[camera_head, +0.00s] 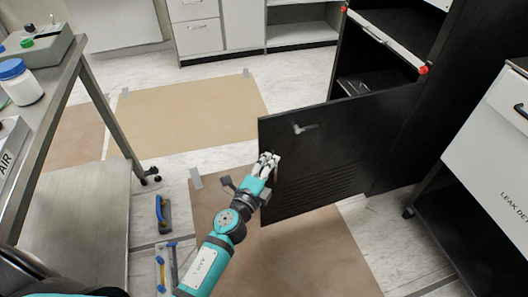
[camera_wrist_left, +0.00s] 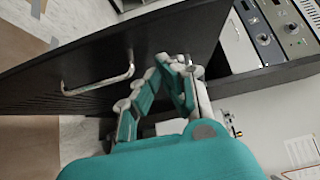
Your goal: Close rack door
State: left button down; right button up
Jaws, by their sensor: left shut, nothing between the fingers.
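The black rack door (camera_head: 345,150) stands open, swung out to the left from the dark rack (camera_head: 450,90). My left gripper (camera_head: 268,160) is shut and empty at the door's free edge, on the left. I cannot tell whether it touches the door. In the left wrist view the door (camera_wrist_left: 110,65) spans the upper left with its handle (camera_wrist_left: 98,82), left of my fingers (camera_wrist_left: 175,65). My right gripper does not show.
A metal table (camera_head: 65,85) with a jar (camera_head: 20,82) stands at the left. Blue-handled tools (camera_head: 162,213) lie on the floor. A white wheeled cabinet (camera_head: 490,150) stands at the right. Brown sheets (camera_head: 190,112) cover parts of the floor; the area left of the door is fairly clear.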

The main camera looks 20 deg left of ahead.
aim_at(271, 143)
pick_arm(q)
jog(key=shift+w+a, duration=1.2)
jog(key=shift+w, duration=0.05)
